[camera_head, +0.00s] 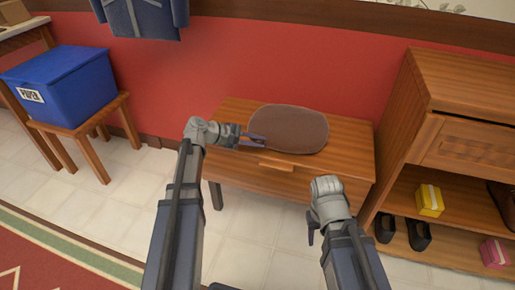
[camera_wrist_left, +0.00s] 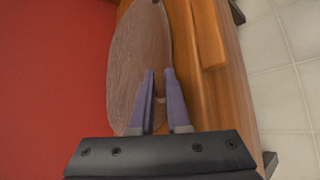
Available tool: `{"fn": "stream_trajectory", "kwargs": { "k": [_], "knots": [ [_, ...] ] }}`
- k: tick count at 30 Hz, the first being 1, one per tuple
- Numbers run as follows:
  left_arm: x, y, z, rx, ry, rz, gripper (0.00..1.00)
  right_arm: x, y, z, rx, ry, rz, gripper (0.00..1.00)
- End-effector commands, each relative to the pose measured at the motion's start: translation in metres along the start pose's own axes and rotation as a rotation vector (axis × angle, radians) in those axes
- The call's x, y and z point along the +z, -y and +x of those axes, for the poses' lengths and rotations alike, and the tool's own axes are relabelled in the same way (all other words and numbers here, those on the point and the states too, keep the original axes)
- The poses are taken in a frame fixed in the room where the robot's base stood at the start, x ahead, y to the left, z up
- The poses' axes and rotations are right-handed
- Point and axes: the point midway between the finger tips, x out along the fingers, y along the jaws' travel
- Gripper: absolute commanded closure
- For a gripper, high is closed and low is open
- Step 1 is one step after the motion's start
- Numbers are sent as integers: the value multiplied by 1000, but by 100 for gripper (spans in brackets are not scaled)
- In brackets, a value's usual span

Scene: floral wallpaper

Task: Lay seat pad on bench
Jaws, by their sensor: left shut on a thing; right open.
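The brown oval seat pad (camera_head: 290,128) lies over the top of the wooden bench (camera_head: 345,163), toward its back middle. My left gripper (camera_head: 258,141) is at the pad's left front edge and is shut on it. In the left wrist view the left gripper's fingers (camera_wrist_left: 163,95) pinch the edge of the pad (camera_wrist_left: 135,60), and the bench (camera_wrist_left: 205,80) shows beside it. I cannot tell whether the whole underside of the pad touches the bench. My right gripper (camera_head: 312,230) is open and empty, in front of the bench at its right; its fingers are partly hidden.
A blue bin (camera_head: 60,85) stands on a small wooden stool at the left. A wooden shelf (camera_head: 465,90) stands right of the bench, with dark shoes (camera_head: 418,234), a yellow box (camera_head: 430,200) and a pink box (camera_head: 494,252). A dark garment hangs on the red wall above.

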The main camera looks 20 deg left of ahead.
Motion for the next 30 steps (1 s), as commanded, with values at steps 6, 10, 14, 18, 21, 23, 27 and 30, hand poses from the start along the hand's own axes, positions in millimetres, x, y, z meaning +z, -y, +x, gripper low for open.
{"fn": "stream_trajectory", "kwargs": {
  "k": [6,10,14,18,21,23,27,30],
  "knots": [
    [-3,5,3,1,1,0,100,0,1,7,0,0,1,50],
    [-3,5,4,1,1,0,100,0,1,7,0,0,1,50],
    [-6,9,6,1,1,0,100,-1,1,12,0,-1,1,50],
    [-5,8,5,0,0,0,70,-1,1,10,0,-1,1,50],
    [-5,8,5,0,0,0,58,-1,1,10,0,-1,1,50],
    [-5,8,5,0,0,0,55,-1,1,10,0,-1,1,50],
    [-5,8,5,0,0,0,55,-1,1,10,0,-1,1,50],
    [-4,6,4,0,0,0,55,-1,1,8,0,-1,1,50]
  ]
}}
